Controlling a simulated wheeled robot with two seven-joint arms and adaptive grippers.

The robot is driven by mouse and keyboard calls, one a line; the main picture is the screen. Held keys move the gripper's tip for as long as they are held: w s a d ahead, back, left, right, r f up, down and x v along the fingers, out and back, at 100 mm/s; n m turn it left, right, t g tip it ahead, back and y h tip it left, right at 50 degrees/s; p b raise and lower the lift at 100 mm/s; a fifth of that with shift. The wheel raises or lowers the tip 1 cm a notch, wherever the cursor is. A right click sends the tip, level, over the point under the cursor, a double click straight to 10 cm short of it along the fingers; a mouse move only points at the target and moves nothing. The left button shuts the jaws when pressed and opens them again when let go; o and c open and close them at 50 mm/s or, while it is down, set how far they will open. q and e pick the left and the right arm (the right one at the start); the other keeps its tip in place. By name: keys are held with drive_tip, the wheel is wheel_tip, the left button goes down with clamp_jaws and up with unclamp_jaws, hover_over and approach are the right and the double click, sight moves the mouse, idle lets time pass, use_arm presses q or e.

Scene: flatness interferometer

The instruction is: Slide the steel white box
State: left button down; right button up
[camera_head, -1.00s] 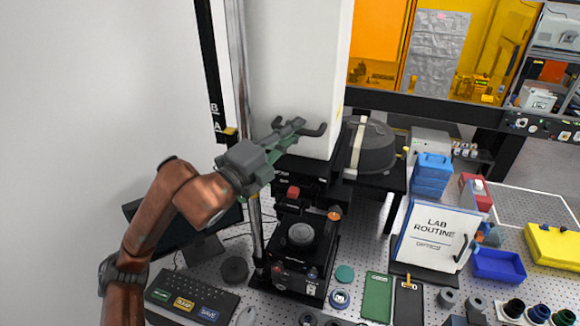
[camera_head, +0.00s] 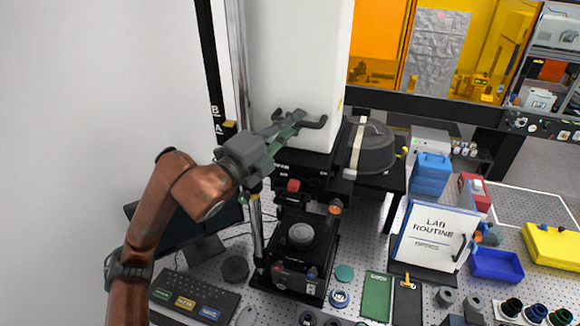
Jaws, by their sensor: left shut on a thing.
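The tall white box (camera_head: 298,60) stands upright along a steel rod (camera_head: 238,60), above a black stage. A dark handle (camera_head: 316,122) sticks out from its lower front. My left gripper (camera_head: 290,124) is shut on this handle, its fingers partly covering it. A black upright strip (camera_head: 206,60) with the letters B and A runs left of the rod. A small yellow pointer (camera_head: 229,128) sits level with the A. The box's top is out of frame. My right gripper is not in view.
Below the box is a black device with a round dark platform (camera_head: 301,235). A dark round housing (camera_head: 371,147) stands close to its right. A keyboard (camera_head: 190,298) lies front left. A Lab Routine binder (camera_head: 434,235) and blue trays are at right.

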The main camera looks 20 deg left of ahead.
use_arm(q)
drive_tip(key=shift+r, duration=0.8)
drive_tip(key=shift+f, duration=0.15)
drive_tip(key=shift+r, duration=0.2)
drive_tip(key=shift+r+p, duration=0.35)
drive_tip(key=shift+r, duration=0.1)
drive_tip(key=c, duration=2)
unclamp_jaws()
drive_tip(key=shift+f, duration=0.1)
drive_tip(key=shift+o, duration=0.2)
